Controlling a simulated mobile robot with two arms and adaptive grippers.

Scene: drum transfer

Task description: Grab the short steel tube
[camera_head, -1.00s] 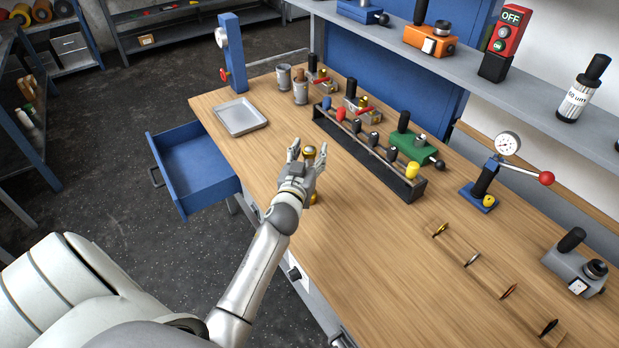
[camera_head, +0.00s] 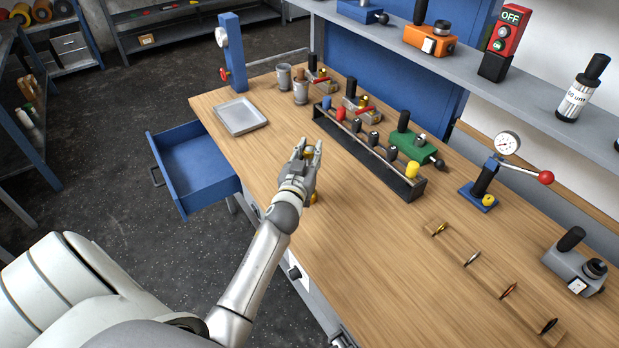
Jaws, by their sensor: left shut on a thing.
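My left gripper (camera_head: 307,155) is over the near part of the wooden bench, its fingers pointing up and away from me. It is shut on an upright short tube with brass-coloured ends, which I take to be the short steel tube (camera_head: 309,150). The tube's top shows between the fingertips. A brass-coloured part (camera_head: 313,197) shows low beside the hand, at bench level. The tube's middle is hidden by the hand. My right gripper is not in view.
A black rack (camera_head: 372,150) with coloured handles stands just right of the hand. A grey tray (camera_head: 240,117) and two grey cups (camera_head: 300,90) lie beyond. A blue drawer (camera_head: 195,165) is open at left. The bench (camera_head: 350,260) is clear in front.

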